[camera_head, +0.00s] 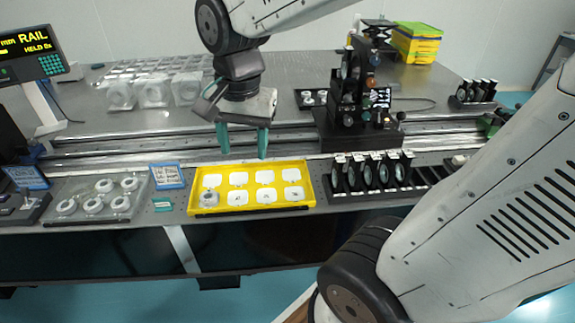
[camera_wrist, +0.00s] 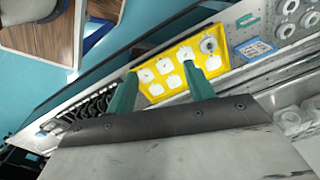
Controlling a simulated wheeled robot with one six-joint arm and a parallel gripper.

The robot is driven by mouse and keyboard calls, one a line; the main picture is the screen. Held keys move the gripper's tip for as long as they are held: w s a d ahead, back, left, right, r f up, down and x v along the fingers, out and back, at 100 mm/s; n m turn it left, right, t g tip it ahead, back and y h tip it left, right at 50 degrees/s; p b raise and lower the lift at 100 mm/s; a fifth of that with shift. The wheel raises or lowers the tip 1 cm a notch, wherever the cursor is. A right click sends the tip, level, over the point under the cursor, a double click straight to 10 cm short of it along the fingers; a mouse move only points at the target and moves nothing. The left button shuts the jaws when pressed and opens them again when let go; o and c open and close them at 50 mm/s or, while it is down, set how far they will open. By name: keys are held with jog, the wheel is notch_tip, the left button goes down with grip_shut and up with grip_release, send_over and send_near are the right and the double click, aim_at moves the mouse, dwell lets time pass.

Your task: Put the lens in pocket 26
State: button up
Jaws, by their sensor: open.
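A yellow tray (camera_head: 253,211) with two rows of white pockets lies on the near side of the table; it also shows in the wrist view (camera_wrist: 150,98). A grey ring-shaped piece, which looks like a lens (camera_head: 209,198), sits in its front left pocket; it also shows in the wrist view (camera_wrist: 209,44). The other pockets look empty. Pocket numbers are too small to read, so I cannot tell which is 26. My gripper (camera_head: 242,143) is open and empty above the tray's back edge, with green fingers pointing down; they also show in the wrist view (camera_wrist: 160,72).
Right of the tray, a black rack (camera_head: 425,176) holds several upright round optics, with empty slots at its right. On the left are a clear tray (camera_head: 90,211) of white rings and a blue-framed card (camera_head: 167,175). A black optical assembly (camera_head: 357,110) stands behind on the rail.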

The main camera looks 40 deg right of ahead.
jog(key=s+n, duration=1)
jog(key=s, duration=0.1)
jog(key=shift+s+d+r, duration=0.25)
jog(key=shift+d+r, duration=0.1)
jog(key=shift+r, duration=0.05)
jog(key=shift+t, duration=0.3)
